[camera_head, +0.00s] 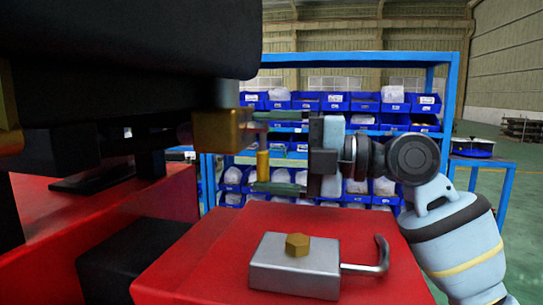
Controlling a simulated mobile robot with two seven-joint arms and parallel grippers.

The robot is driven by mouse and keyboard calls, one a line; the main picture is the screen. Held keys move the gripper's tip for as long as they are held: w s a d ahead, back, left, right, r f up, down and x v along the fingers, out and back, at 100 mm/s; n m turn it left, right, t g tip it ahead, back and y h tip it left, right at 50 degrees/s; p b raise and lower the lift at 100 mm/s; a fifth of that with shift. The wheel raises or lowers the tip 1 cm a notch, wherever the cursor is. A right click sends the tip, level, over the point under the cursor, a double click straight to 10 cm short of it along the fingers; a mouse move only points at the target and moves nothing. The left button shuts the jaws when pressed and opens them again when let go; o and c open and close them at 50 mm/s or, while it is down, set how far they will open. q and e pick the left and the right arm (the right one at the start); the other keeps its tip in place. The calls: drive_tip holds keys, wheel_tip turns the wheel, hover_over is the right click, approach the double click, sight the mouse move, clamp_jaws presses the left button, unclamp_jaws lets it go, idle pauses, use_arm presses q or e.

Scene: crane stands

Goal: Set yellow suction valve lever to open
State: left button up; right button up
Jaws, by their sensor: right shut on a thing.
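The yellow suction valve lever (262,166) shows as a short upright yellow piece beside a brass valve block (221,131), under a large dark machine part. My right gripper (264,153) reaches in from the right, pointing left. One greenish finger is above the lever and one below, and the gripper is shut on it. The lever's upper end and its joint to the valve are partly hidden by the upper finger and shadow. My left gripper is not in view.
A red block (210,245) below carries a grey metal box (295,268) with a brass hex bolt and a bent hook. A black block stands to its left. The dark machine body (140,40) overhangs the upper left. A blue shelf with several bins (365,103) stands behind.

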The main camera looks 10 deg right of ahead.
idle(0.5)
drive_tip(key=o, duration=1.2)
drive_tip(key=shift+c, duration=0.2)
drive_tip(key=b+v, duration=0.1)
drive_tip(key=v, duration=0.6)
drive_tip(key=shift+d, duration=0.15)
drive_tip(key=shift+s+d, duration=0.15)
drive_tip(key=shift+d, duration=0.1)
